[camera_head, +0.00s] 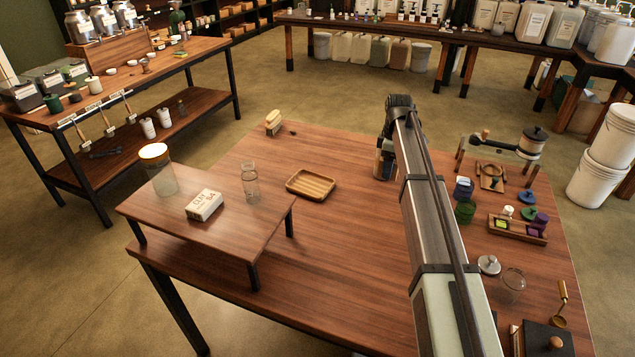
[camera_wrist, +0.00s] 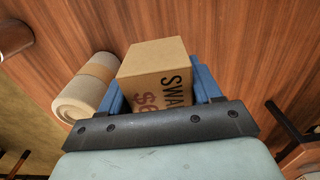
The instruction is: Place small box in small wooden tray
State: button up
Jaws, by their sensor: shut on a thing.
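My gripper (camera_wrist: 162,92) has its blue fingers shut on a tan cardboard box (camera_wrist: 152,62) with dark printed letters, seen in the wrist view. In the head view my arm hides most of the gripper and the held box. The small wooden tray (camera_head: 311,184), ribbed and empty, lies on the main table to the left of my gripper, just right of the low riser. A different, white lettered box (camera_head: 204,205) lies on the riser. I cannot tell whether the held box touches the table.
A pale cylinder with a tan band (camera_wrist: 88,88) is close beside the held box. The riser (camera_head: 225,240) carries a lidded jar (camera_head: 160,175) and a clear glass (camera_head: 250,182). A brush (camera_head: 273,122) lies at the back edge. The table between tray and arm is clear.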

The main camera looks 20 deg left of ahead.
aim_at(310, 186)
jog(key=shift+s+a, duration=1)
jog(key=shift+a, duration=5.35)
jog(key=shift+s+a, duration=1)
jog(key=shift+a, duration=5.35)
notch_tip(310, 186, down, 9)
jog(key=shift+f, duration=0.1)
jog(key=shift+f, duration=0.1)
jog(key=o, duration=0.8)
notch_tip(310, 186, up, 12)
jog(key=shift+r, duration=0.2)
